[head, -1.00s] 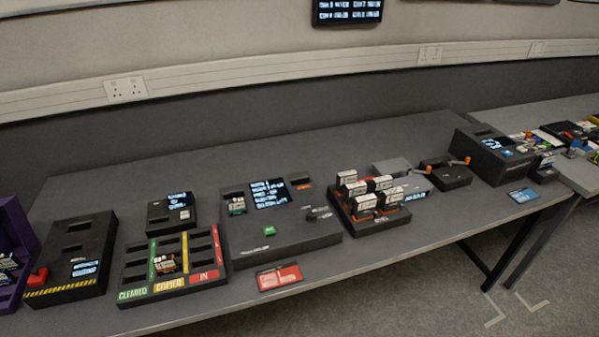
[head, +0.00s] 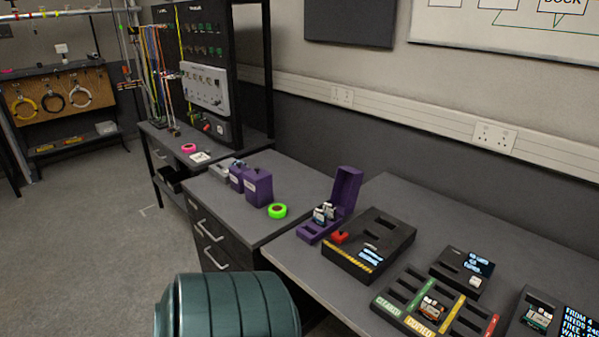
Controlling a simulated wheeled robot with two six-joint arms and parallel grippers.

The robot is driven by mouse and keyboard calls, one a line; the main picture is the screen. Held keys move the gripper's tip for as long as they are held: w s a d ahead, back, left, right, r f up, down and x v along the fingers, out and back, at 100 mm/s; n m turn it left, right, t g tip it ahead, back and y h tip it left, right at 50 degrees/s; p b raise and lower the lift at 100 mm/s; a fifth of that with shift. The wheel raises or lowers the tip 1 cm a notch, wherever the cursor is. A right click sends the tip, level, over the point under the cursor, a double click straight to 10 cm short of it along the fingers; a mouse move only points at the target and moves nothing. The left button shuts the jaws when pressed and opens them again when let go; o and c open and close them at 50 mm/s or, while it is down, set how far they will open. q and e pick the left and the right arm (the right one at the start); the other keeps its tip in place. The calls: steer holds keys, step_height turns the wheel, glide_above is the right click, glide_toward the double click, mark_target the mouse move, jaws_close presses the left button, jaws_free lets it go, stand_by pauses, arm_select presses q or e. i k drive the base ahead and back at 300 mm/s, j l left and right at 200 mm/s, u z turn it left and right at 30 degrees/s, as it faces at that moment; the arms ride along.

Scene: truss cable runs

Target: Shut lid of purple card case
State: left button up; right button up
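The purple card case (head: 318,227) stands at the left end of the long table in the head view. Its lid (head: 347,190) is open and stands upright at the back. Several small cards with white labels sit in its base. Neither of my grippers shows in this view.
A black device (head: 384,240) with a red part and striped edge stands just right of the case. A card tray (head: 410,303) is further right. A drawer cabinet (head: 262,226) on the left holds a green tape roll (head: 277,211) and purple boxes (head: 258,187). A teal ribbed cylinder (head: 235,306) is in the foreground.

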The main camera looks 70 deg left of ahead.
mark_target(346, 186)
steer(key=u, duration=1.9)
steer(key=k+u, duration=0.15)
steer(key=u, duration=0.15)
